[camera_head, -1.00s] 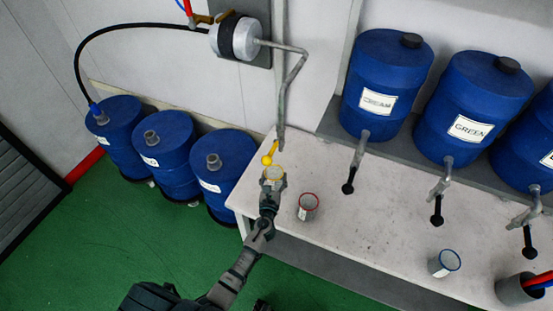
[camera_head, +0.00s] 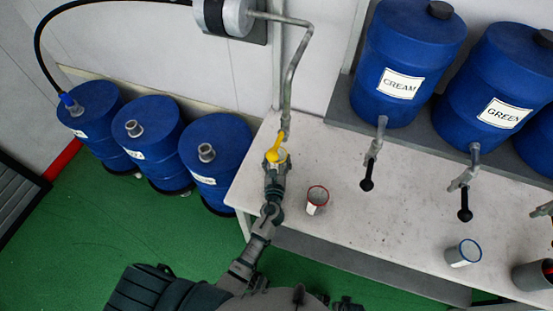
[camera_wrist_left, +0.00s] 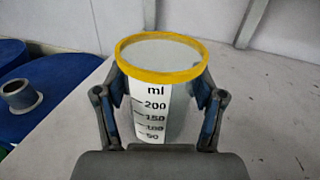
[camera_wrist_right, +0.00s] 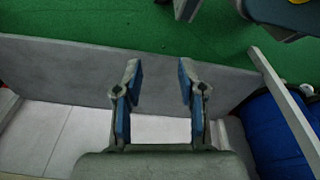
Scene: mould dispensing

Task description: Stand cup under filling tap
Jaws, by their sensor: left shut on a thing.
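A cup with a yellow rim (camera_head: 277,156) is held by my left gripper (camera_head: 274,172) at the left end of the white table. In the left wrist view the clear cup (camera_wrist_left: 163,90), with a ml scale, stands upright between my left gripper's fingers (camera_wrist_left: 162,98), which touch its sides. Height between tap and cup is unclear. My right gripper (camera_wrist_right: 157,80) is open and empty.
A red-rimmed cup (camera_head: 317,198) and a blue-rimmed cup (camera_head: 463,252) stand on the white table (camera_head: 330,150). Blue barrels with taps, labelled CREAM (camera_head: 400,85) and GREEN (camera_head: 500,112), stand on a shelf behind. Several blue drums (camera_head: 215,160) stand on the floor at left.

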